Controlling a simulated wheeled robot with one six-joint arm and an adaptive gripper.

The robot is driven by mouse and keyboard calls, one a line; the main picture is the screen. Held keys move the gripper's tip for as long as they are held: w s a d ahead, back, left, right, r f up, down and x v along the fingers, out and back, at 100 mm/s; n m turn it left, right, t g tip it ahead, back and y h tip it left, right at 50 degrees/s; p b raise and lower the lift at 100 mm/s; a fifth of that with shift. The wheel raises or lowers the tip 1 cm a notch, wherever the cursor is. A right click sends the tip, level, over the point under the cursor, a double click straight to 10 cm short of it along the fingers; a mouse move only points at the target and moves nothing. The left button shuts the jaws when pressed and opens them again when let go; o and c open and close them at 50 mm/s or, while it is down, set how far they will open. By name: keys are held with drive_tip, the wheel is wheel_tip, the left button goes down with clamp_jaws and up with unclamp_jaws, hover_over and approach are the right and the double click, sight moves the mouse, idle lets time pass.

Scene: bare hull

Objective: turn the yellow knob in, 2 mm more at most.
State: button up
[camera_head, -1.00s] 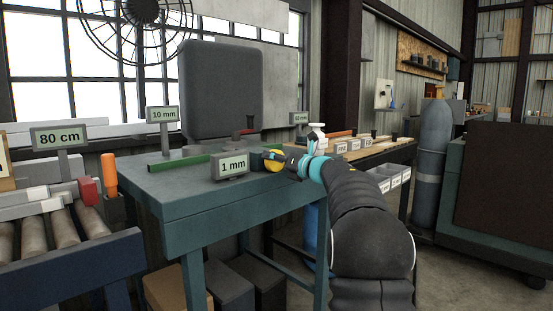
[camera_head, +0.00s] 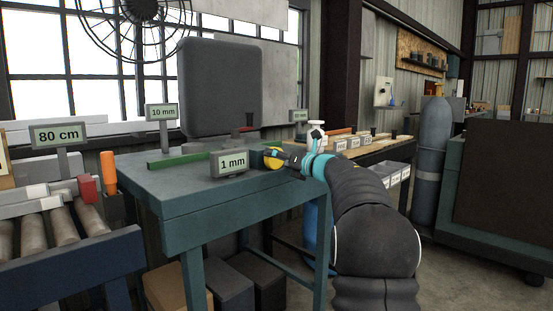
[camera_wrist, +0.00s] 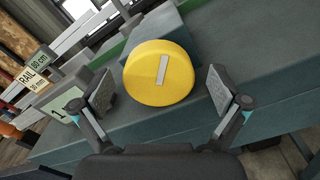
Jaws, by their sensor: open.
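The yellow knob (camera_head: 272,158) sits at the right end of the teal bench, beside a small sign reading 1 mm (camera_head: 231,163). In the wrist view the yellow knob (camera_wrist: 160,73) is a round disc facing me, with a pale bar mark tilted slightly from upright. My gripper (camera_head: 284,159) is at the knob's right in the head view. In the wrist view my gripper (camera_wrist: 163,96) is open, with one finger pad on each side of the knob and a visible gap at both sides. The sign (camera_wrist: 65,106) also shows at the left there.
The teal bench top (camera_head: 180,186) carries a green bar (camera_head: 178,160), a tall dark grey block (camera_head: 221,88) and a 10 mm sign (camera_head: 162,112). A roller stand with an 80 cm sign (camera_head: 58,134) is at the left. A wooden bench with labelled bins is behind right.

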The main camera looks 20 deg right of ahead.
drive_tip(key=v, duration=1)
drive_tip(key=shift+s, duration=0.4)
drive_tip(key=shift+d, duration=0.1)
